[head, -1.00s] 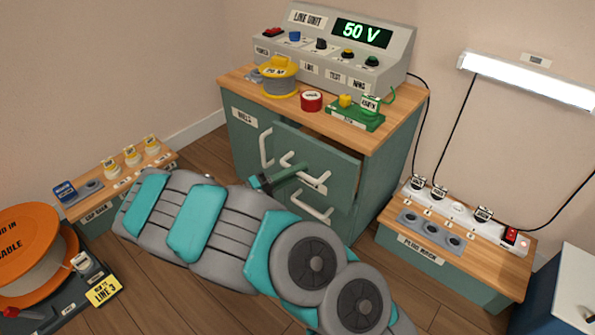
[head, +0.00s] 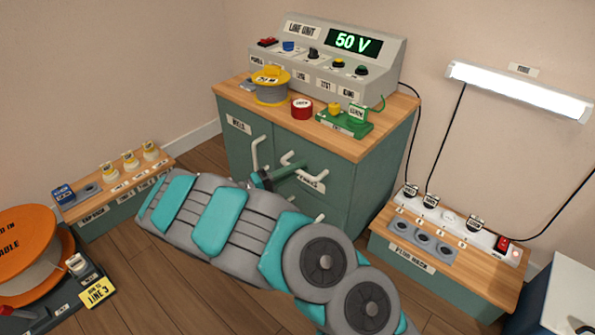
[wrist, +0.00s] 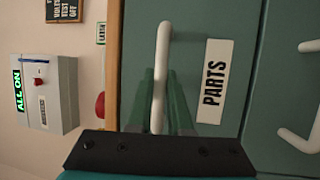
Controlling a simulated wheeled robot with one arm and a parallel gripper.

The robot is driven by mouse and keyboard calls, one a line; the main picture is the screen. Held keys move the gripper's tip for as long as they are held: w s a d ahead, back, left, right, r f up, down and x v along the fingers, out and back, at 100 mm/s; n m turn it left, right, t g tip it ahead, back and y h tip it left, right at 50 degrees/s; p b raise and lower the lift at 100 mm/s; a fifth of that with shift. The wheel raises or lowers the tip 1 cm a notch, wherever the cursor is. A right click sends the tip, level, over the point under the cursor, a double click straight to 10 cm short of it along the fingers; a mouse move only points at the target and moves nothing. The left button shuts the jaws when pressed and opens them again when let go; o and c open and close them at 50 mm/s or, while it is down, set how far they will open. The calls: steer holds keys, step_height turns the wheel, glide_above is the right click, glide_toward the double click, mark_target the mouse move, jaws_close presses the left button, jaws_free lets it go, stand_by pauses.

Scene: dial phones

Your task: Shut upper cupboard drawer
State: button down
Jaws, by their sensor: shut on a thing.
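The green upper cupboard drawer (head: 335,168), labelled PARTS, sits just under the wooden worktop. Its front looks flush or nearly flush with the cupboard; a small gap cannot be ruled out. Its white bar handle (head: 288,157) also shows in the wrist view (wrist: 163,45), with the PARTS label beside it. My gripper (head: 290,171) is shut on this handle, with a green finger on each side of it in the wrist view (wrist: 158,95). My arm hides much of the cupboard's lower front in the head view.
The worktop (head: 235,98) carries a grey line unit (head: 330,70), a yellow reel (head: 270,88), a red tape roll (head: 301,109) and a green block (head: 343,124). A plug bench (head: 425,265) stands at right, a low bench (head: 115,200) and an orange cable reel (head: 22,240) at left.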

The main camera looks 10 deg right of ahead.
steer(key=c, duration=0.8)
jaws_free()
steer(key=shift+d, duration=0.2)
steer(key=shift+c, duration=0.2)
steer(key=shift+a, duration=0.1)
steer(key=v, duration=0.7)
steer(key=shift+a+p, duration=0.35)
steer(key=shift+p, duration=0.05)
steer(key=shift+f, duration=0.1)
